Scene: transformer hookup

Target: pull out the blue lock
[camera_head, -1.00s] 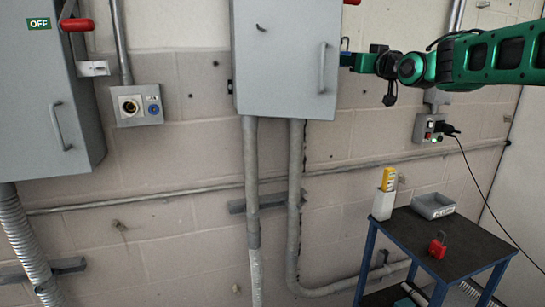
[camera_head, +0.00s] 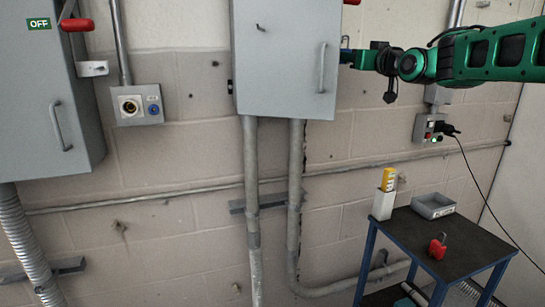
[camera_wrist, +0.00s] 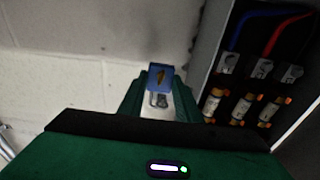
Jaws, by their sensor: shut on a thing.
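A pale metal part, with what looks like the shackle, lies just below the blue body. I cannot tell whether the shackle is still through anything. In the head view my gripper (camera_head: 346,57) is at the right side of the middle grey cabinet (camera_head: 280,60), near its upper door handle. The lock is mostly too small to make out there.
The wrist view shows an open box with several fuses (camera_wrist: 240,108) and red and blue cables close on the right.

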